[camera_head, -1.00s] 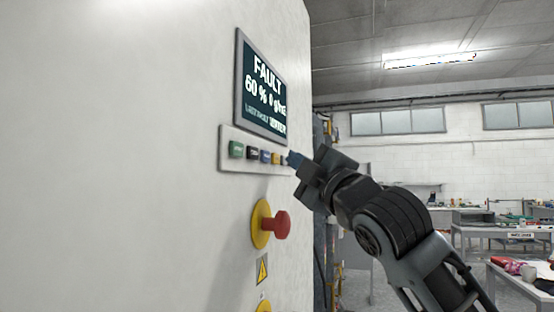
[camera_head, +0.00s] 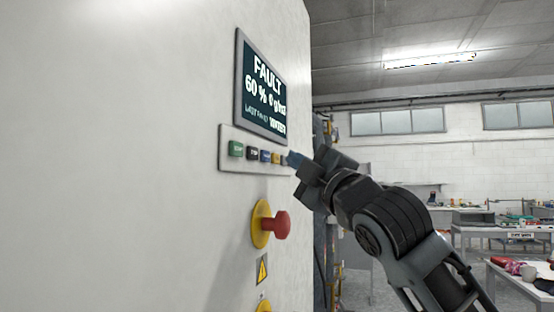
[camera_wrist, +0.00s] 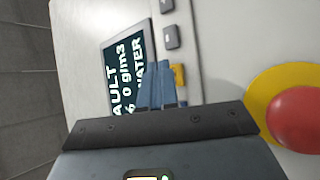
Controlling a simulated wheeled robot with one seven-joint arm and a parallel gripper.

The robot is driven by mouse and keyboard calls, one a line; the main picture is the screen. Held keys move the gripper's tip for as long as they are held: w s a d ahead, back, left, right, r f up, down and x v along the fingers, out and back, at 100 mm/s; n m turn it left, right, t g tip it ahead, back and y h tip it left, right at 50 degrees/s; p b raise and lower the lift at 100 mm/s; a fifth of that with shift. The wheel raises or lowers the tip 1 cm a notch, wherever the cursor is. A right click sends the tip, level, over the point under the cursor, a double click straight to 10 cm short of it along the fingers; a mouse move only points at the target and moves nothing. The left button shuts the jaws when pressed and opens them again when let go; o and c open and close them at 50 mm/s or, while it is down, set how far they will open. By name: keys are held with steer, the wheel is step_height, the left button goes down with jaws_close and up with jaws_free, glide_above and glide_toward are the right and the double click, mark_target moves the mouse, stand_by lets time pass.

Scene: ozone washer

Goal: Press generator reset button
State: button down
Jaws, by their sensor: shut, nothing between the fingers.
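A button strip (camera_head: 226,160) on the white cabinet front carries green (camera_head: 236,149), black (camera_head: 253,153), blue (camera_head: 265,156) and yellow (camera_head: 276,158) buttons. I cannot read which one is labelled reset. My gripper (camera_head: 292,159) is shut and empty, its fingertips at the strip's right end, just right of the yellow button; I cannot tell if they touch. In the wrist view the fingers (camera_wrist: 154,68) point at the panel beside the yellow button (camera_wrist: 178,75), and grey buttons (camera_wrist: 170,37) show beyond it.
A red mushroom button on a yellow disc (camera_head: 262,224) sticks out below the strip; in the wrist view the red cap (camera_wrist: 300,118) is close to the right of my gripper. A yellow warning triangle (camera_head: 262,269) is lower. Benches (camera_head: 495,232) stand far off right.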

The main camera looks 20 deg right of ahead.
steer(key=shift+a, duration=0.15)
steer(key=shift+w+a, duration=0.2)
steer(key=shift+w, duration=0.05)
steer(key=shift+w+a, duration=0.2)
steer(key=shift+a, duration=0.1)
stand_by(1.0)
stand_by(0.3)
steer(key=shift+s+d, duration=0.45)
steer(key=shift+d, duration=0.15)
steer(key=shift+d, duration=0.1)
steer(key=shift+s+d+b, duration=0.35)
steer(key=shift+s+d, duration=0.4)
steer(key=shift+d, duration=0.25)
steer(key=shift+s+d+b, duration=0.3)
steer(key=shift+s+d, duration=0.45)
steer(key=shift+d, duration=0.2)
